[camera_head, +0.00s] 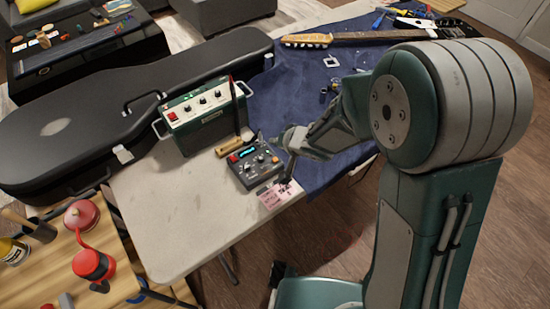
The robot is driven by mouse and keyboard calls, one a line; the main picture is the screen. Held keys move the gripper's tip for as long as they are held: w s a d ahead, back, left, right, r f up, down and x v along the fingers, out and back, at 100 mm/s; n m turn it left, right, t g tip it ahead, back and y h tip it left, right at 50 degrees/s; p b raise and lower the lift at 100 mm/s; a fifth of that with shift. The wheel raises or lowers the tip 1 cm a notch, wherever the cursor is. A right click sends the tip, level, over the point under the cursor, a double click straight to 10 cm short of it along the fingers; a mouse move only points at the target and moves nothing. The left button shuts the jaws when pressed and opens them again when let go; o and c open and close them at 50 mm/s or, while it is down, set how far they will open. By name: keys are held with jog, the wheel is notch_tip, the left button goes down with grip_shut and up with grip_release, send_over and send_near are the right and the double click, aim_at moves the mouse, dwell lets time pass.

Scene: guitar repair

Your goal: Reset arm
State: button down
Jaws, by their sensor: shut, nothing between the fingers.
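My gripper (287,170) is shut and empty. It hangs at the front of the table, just right of a small grey pedal-like device (254,170) with knobs and a lit display. Its fingertips are close above a pink card (279,194) at the table's front edge; I cannot tell whether they touch it. My green and grey arm covers the right part of the view and hides part of the table behind it.
A green amplifier box (206,118) and a wooden-handled tool (230,147) stand near the device. A black guitar case (70,140) lies at left. A blue cloth (280,95) carries a guitar neck (360,37) and small parts. The table's front left (165,215) is clear.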

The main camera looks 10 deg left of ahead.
dwell(0.4)
jog(key=d+r+m+t+h, duration=0.25)
jog(key=d+r+h, duration=0.45)
jog(key=d+r, duration=1.1)
jog(key=s+d+r+g, duration=0.1)
jog(key=s+d, duration=0.3)
jog(key=s, duration=0.5)
jog(key=s+d+r+g, duration=0.1)
jog(key=s+d, duration=0.4)
jog(key=s, duration=0.5)
jog(key=shift+s+r+h, duration=0.2)
jog(key=shift+r+h, duration=0.1)
jog(key=shift+r, duration=0.55)
jog(key=shift+n, duration=0.25)
